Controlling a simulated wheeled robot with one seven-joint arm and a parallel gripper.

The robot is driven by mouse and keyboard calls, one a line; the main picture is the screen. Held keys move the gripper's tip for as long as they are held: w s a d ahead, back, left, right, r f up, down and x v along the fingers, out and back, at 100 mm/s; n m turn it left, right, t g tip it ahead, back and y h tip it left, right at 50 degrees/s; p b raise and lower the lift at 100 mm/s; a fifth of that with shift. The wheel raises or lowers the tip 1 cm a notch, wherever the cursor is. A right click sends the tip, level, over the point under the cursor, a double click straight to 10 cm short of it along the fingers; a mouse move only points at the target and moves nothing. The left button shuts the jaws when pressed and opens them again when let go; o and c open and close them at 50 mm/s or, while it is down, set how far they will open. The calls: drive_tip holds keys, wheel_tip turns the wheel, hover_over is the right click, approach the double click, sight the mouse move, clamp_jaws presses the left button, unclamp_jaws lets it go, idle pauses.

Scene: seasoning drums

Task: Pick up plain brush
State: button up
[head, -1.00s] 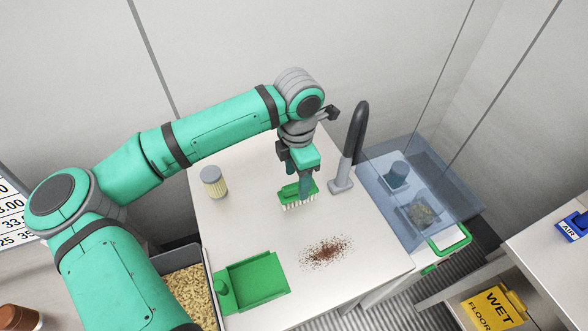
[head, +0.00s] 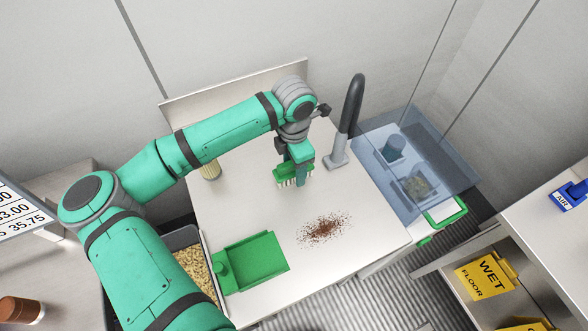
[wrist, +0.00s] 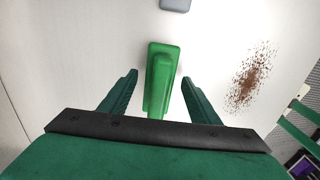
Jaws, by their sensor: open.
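The brush (head: 283,179) has a green back and pale bristles and stands bristles down on the white table (head: 245,215). My gripper (head: 300,180) is over it, pointing down, and one finger hides part of the brush. In the wrist view the green brush (wrist: 160,70) lies lengthwise between my two open fingers (wrist: 160,80), with a gap on each side. The fingers do not appear to touch it.
A grey stand with a tall black curved part (head: 337,160) is close to the right of my gripper. A jar (head: 211,171) is partly hidden behind my arm. Brown powder (head: 325,228) and a green dustpan (head: 262,256) lie nearer the front. A clear blue cover (head: 437,180) is at right.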

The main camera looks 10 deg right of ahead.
drive_tip(key=shift+f, duration=0.95)
drive_tip(key=shift+w, duration=0.1)
drive_tip(key=c, duration=1.2)
drive_tip(key=shift+w+a, duration=0.1)
drive_tip(key=shift+c, duration=0.6)
